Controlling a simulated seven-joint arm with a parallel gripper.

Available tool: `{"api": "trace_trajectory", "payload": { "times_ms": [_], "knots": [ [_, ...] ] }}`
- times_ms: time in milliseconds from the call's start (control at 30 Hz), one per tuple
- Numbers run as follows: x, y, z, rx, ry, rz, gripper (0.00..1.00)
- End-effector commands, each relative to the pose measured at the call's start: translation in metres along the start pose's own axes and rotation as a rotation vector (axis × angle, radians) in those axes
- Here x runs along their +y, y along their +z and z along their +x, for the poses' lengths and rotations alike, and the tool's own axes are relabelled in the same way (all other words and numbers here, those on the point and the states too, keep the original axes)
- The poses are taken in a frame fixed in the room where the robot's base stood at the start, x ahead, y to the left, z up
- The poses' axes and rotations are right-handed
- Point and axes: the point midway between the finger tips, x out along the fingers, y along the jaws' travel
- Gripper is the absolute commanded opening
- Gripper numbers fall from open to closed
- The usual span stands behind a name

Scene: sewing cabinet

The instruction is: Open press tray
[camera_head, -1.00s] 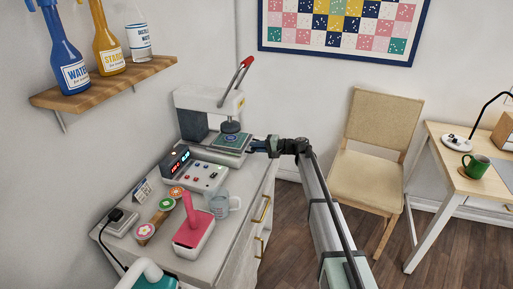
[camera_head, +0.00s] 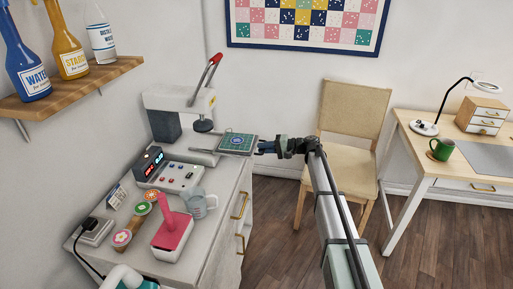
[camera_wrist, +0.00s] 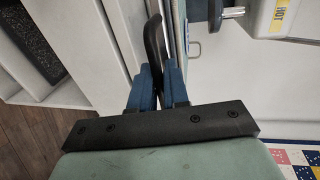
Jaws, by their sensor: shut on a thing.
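The white heat press (camera_head: 178,112) with a red-gripped lever stands at the far end of the cabinet top. Its tray (camera_head: 238,144), with a green and blue square on it, sticks out to the right of the press on rails, past the cabinet's right edge. My gripper (camera_head: 264,147) is at the tray's right side. In the wrist view its blue fingers (camera_wrist: 158,84) are shut on the black tray handle (camera_wrist: 153,42). The handle is largely hidden by the gripper in the head view.
A control box (camera_head: 180,174), a pink-and-white device (camera_head: 172,235) and a clear jug (camera_head: 197,204) stand nearer on the cabinet top. A chair (camera_head: 350,130) stands right of my gripper, and a desk (camera_head: 455,150) beyond it. Floor is open between cabinet and chair.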

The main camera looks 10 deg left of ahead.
Motion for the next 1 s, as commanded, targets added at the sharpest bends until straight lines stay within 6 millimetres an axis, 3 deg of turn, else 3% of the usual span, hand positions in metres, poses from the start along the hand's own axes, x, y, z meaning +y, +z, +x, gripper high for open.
{"api": "trace_trajectory", "payload": {
  "times_ms": [233,267,400,733,1000],
  "knots": [
    [0.0,-0.001,0.0,0.001,0.0,0.0,0.0],
    [0.0,-0.001,0.0,0.001,0.0,0.0,0.17],
    [0.0,0.0,0.0,0.001,0.0,0.0,0.3],
    [0.0,0.0,-0.004,0.001,0.0,0.0,0.3],
    [-0.001,0.0,-0.043,0.004,0.0,0.0,0.3]
  ]
}}
